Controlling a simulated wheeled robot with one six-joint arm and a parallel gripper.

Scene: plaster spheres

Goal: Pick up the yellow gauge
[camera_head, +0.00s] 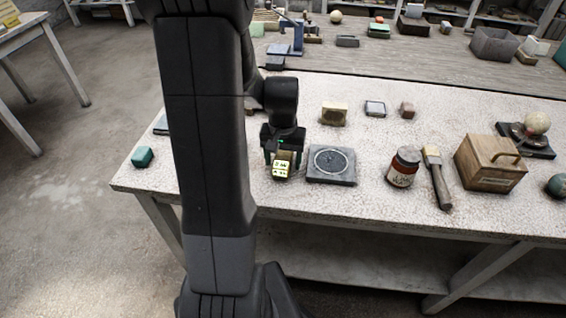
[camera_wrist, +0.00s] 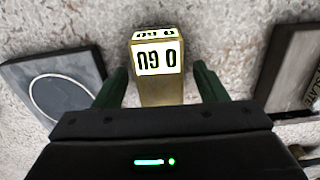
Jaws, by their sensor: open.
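The yellow gauge (camera_head: 281,168) is a small block with a lit display on the white table, just left of a dark square plate. In the wrist view the gauge (camera_wrist: 157,88) shows a brass-coloured body and a bright panel with dark digits, upside down. My gripper (camera_head: 283,160) is over the gauge, pointing down. In the wrist view the two dark fingers of my gripper (camera_wrist: 155,88) stand open on either side of the gauge, with a gap at each side. The gauge's lower part is hidden by the gripper body.
The dark plate with a ring (camera_head: 331,165) lies close right of the gauge. Further right are a brown jar (camera_head: 403,167), a brush (camera_head: 436,178) and a wooden box (camera_head: 490,164). A tan block (camera_head: 333,114) stands behind.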

